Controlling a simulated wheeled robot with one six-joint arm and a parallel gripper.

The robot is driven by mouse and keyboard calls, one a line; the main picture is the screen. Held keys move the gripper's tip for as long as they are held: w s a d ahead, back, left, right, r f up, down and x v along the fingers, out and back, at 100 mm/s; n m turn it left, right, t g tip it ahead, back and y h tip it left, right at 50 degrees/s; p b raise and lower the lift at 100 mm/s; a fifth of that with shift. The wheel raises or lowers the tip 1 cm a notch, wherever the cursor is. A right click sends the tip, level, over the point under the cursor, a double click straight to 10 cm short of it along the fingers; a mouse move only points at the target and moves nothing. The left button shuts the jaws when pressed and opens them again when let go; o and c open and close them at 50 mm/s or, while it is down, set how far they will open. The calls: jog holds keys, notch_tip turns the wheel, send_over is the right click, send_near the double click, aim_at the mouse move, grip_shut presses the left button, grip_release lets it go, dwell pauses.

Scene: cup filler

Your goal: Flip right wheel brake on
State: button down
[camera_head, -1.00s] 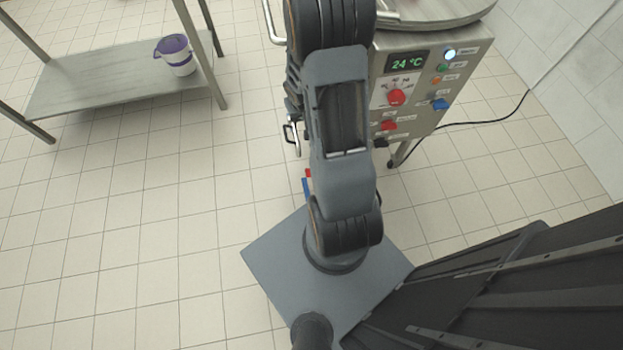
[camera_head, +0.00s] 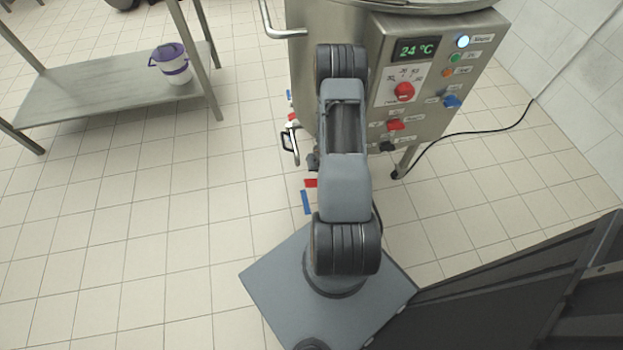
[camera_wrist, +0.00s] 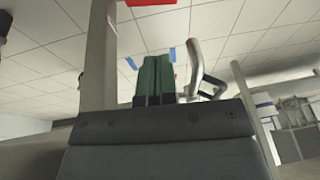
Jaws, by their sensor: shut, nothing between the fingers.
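The steel filler machine (camera_head: 425,115) stands ahead of my base in the head view. A machine leg with a dark wheel at its foot (camera_head: 396,174) shows at its lower right. The wheel is small here, and I cannot make out a brake lever or its position. My gripper is hidden behind and below my arm in the head view. In the wrist view my gripper (camera_wrist: 155,62) shows as two green fingers, shut together with nothing between them. A bent metal handle (camera_wrist: 197,65) shows just right of the fingers; I cannot tell whether they touch.
A black cable (camera_head: 470,127) runs right from the machine. A steel shelf table (camera_head: 90,92) with a white-and-purple bucket (camera_head: 172,66) stands left. Open tiled floor lies between.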

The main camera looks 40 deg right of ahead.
jog(key=b, duration=0.6)
send_over(310, 181)
jog(key=s, duration=0.2)
jog(key=f, duration=1.1)
jog(key=shift+w+d+f, duration=0.1)
jog(key=shift+w+f, duration=0.1)
jog(key=shift+w, duration=0.05)
jog(key=shift+w+a+f+b, duration=0.15)
jog(key=shift+f+b, duration=0.15)
jog(key=shift+f, duration=0.2)
jog(key=shift+a+f+b, duration=0.15)
jog(key=shift+f+b, duration=0.15)
jog(key=shift+f, duration=0.2)
jog(key=shift+f, duration=0.1)
